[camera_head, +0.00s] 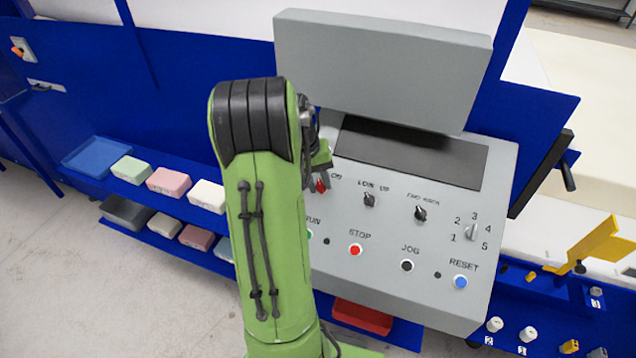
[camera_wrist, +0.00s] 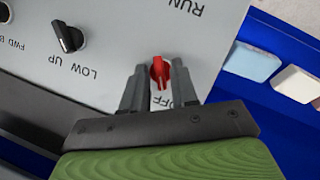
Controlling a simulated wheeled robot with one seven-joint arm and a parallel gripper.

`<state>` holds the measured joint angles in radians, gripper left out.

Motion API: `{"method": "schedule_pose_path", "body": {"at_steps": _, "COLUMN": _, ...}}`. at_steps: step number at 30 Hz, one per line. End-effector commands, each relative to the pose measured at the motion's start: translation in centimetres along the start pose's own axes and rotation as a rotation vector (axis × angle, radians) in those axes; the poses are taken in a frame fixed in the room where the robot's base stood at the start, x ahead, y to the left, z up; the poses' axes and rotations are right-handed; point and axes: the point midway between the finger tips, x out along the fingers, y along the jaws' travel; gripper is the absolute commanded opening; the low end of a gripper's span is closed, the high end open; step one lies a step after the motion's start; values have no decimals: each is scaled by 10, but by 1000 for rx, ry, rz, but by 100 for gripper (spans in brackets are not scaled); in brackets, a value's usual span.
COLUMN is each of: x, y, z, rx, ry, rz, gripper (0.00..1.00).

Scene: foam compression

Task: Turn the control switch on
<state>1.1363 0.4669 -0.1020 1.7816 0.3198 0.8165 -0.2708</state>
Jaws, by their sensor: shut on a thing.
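The control switch is a small red knob (camera_head: 321,186) at the upper left of the grey sloped control panel (camera_head: 390,250). In the wrist view the red knob (camera_wrist: 160,73) sits between my two finger tips, with part of an OFF label beside it. My gripper (camera_wrist: 160,80) is shut on the knob, one finger on each side. In the head view my gripper (camera_head: 319,178) is at the panel's left edge, and my green arm hides part of that edge. I cannot tell for sure which setting the knob points to.
Black knobs (camera_head: 369,200) and (camera_head: 420,214) stand to the right of the switch, with a numbered selector (camera_head: 471,232) beyond. Below are the STOP button (camera_head: 355,250), JOG button (camera_head: 407,266) and blue RESET button (camera_head: 460,282). Foam blocks (camera_head: 168,181) lie on blue shelves at left.

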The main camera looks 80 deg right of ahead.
Motion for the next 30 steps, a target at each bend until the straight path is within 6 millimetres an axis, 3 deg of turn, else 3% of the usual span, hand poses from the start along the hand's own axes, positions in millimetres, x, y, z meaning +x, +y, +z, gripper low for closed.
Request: {"method": "schedule_pose_path", "body": {"at_steps": 30, "x": 1, "y": 7, "z": 3, "rx": 853, "ry": 2, "rz": -400, "gripper": 0}}
